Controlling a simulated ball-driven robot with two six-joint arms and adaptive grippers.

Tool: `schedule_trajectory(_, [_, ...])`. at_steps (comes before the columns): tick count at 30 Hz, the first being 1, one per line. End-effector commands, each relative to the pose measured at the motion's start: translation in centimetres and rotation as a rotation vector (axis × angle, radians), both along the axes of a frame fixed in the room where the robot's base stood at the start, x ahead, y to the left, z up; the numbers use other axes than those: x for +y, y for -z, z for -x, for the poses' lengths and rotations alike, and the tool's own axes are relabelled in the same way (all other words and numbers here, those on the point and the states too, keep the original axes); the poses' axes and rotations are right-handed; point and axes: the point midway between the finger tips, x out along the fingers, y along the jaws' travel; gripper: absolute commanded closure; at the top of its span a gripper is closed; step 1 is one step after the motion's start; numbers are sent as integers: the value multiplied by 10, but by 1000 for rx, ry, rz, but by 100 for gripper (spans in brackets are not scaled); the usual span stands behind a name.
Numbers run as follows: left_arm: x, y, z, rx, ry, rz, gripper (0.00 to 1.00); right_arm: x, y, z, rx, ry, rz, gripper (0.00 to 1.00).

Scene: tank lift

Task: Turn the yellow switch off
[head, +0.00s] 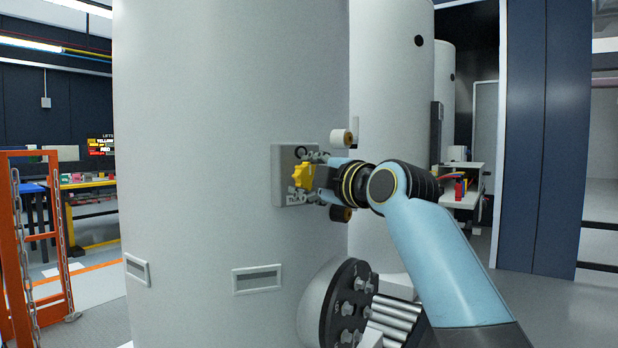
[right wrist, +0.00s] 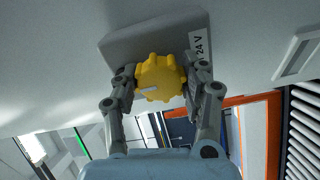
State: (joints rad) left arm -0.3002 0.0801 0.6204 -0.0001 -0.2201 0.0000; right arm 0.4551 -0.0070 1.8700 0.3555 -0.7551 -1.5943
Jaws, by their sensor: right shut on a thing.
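The yellow switch (head: 304,175) is a lobed knob on a grey box (head: 282,187) fixed to the side of a large pale tank (head: 200,120). My right gripper (head: 318,176) is at the knob, with its fingers above and below it in the head view. In the right wrist view the fingers (right wrist: 160,80) press on both sides of the yellow knob (right wrist: 160,77). A pale mark shows on the knob, and a "24 V" label (right wrist: 200,50) is on the box beside it. My left gripper is not in view.
A dark bolted flange (head: 350,305) juts out below the box. Slotted plates (head: 257,279) are on the tank's lower side. An orange frame with chains (head: 35,240) stands at the left. A shelf (head: 462,184) is behind my right arm.

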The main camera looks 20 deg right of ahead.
Motion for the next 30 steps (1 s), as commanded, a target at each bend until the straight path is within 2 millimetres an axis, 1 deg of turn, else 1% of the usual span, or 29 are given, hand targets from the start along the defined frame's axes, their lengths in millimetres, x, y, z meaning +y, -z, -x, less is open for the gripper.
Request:
schedule_trajectory(1, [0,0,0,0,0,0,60,0,2,0,4,0,2,88])
schedule_trajectory(2, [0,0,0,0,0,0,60,0,2,0,4,0,2,53])
schedule_trajectory(6, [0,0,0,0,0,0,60,0,2,0,3,0,1,35])
schedule_trajectory(7, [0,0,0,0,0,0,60,0,1,0,3,-1,1,32])
schedule_trajectory(15, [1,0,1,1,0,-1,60,0,1,1,1,0,0,32])
schedule_trajectory(18, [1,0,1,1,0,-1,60,-2,1,7,1,1,1,32])
schedule_trajectory(20, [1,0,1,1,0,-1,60,-5,2,16,1,1,2,32])
schedule_trajectory(23, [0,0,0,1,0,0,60,-9,2,36,1,0,3,32])
schedule_trajectory(27, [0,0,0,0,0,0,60,-17,2,68,2,1,5,32])
schedule_trajectory(30, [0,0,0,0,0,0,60,-22,2,87,2,0,4,32])
